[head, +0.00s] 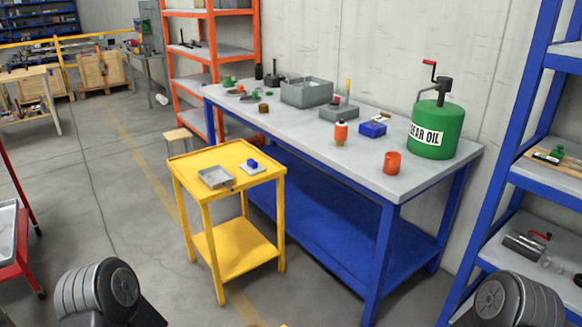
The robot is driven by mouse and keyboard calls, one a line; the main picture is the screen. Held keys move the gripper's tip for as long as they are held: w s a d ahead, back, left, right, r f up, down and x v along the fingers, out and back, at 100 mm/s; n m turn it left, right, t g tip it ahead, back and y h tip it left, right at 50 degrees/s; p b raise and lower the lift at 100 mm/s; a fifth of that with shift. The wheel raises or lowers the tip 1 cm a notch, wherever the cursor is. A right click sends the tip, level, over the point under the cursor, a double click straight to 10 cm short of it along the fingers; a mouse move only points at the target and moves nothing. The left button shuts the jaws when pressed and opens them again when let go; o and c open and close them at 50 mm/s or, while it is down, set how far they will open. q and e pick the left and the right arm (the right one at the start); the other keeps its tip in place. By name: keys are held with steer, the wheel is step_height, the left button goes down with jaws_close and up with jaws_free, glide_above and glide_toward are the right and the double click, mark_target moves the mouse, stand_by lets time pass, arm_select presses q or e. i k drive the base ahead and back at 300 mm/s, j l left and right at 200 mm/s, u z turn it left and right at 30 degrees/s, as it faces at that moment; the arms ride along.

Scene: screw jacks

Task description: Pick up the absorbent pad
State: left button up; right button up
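A flat pale square (261,171), which looks like the absorbent pad, lies on the top of the yellow stand (184,176), toward its right side. A small blue block (252,163) sits on the pale square and hides part of it. A shallow grey metal tray (215,178) lies to its left on the same top, apart from it. Parts of my two arms show at the bottom left and bottom right corners. Neither of my grippers shows, and nothing of mine touches the stand.
Behind the stand is a long blue workbench (360,170) bearing a green gear oil drum (437,130), an orange cup (392,162) and a grey bin (306,92). Blue shelving (497,170) stands at right, a red cart (8,255) at left. Floor before the stand is clear.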

mark_target(252, 167)
steer(key=i+j+z, duration=0.15)
steer(key=z, duration=0.25)
steer(key=i+j+z, duration=0.1)
steer(key=z, duration=0.3)
steer(key=j+z, duration=0.45)
steer(key=i+j+z, duration=0.3)
steer(key=j, duration=1.35)
steer(key=j+z, duration=0.35)
steer(key=j, duration=1.25)
